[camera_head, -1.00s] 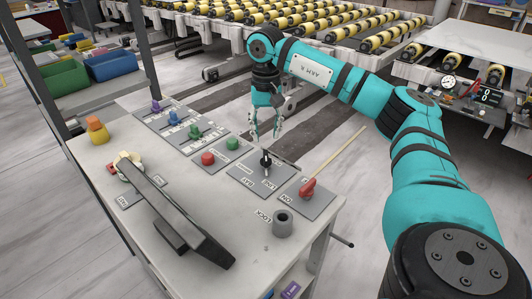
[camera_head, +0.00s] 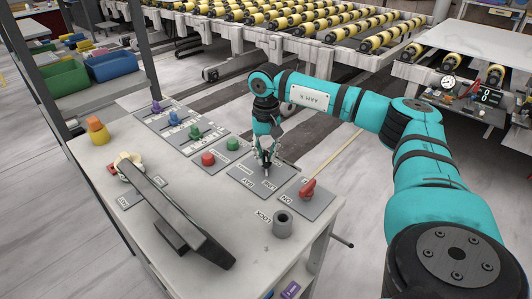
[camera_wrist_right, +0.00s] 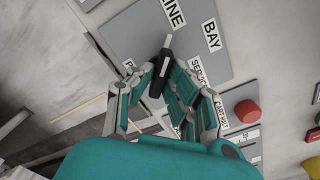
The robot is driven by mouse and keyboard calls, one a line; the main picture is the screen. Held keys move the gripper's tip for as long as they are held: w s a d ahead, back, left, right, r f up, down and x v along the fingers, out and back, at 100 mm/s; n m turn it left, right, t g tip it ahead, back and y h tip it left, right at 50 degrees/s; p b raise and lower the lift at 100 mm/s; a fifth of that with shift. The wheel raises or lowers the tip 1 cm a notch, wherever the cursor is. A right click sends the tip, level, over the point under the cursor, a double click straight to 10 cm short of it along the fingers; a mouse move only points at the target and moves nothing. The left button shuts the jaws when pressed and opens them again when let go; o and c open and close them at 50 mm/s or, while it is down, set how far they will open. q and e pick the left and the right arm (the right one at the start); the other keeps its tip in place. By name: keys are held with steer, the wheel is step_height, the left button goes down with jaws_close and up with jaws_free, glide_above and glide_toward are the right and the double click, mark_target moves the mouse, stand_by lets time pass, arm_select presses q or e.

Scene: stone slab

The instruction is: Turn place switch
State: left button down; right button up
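The place switch (camera_head: 267,173) is a black knob with a white pointer on a grey plate (camera_head: 246,182) with white labels. In the right wrist view the knob (camera_wrist_right: 157,82) points up the picture towards the LINE label (camera_wrist_right: 175,13), with BAY beside it. My right gripper (camera_head: 265,162) is down over the knob and partly hides it in the head view. In the wrist view its fingers (camera_wrist_right: 163,72) stand apart on either side of the knob, and I cannot make out firm contact. My left gripper is not in view.
A red handle (camera_head: 308,190) sits close to the right of the switch. Red (camera_head: 208,158) and green (camera_head: 232,144) buttons are to the left.

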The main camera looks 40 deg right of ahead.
jaws_close()
steer(key=shift+m, duration=0.4)
steer(key=m+p, duration=0.1)
steer(key=m, duration=0.2)
steer(key=shift+m, duration=0.4)
steer(key=m+p, duration=0.1)
steer(key=m, duration=0.3)
steer(key=shift+r, duration=0.1)
steer(key=m, duration=0.5)
steer(key=shift+p, duration=0.3)
steer(key=m, duration=0.4)
steer(key=shift+m+p, duration=0.3)
steer(key=o, duration=0.6)
jaws_free()
steer(key=shift+c, duration=0.2)
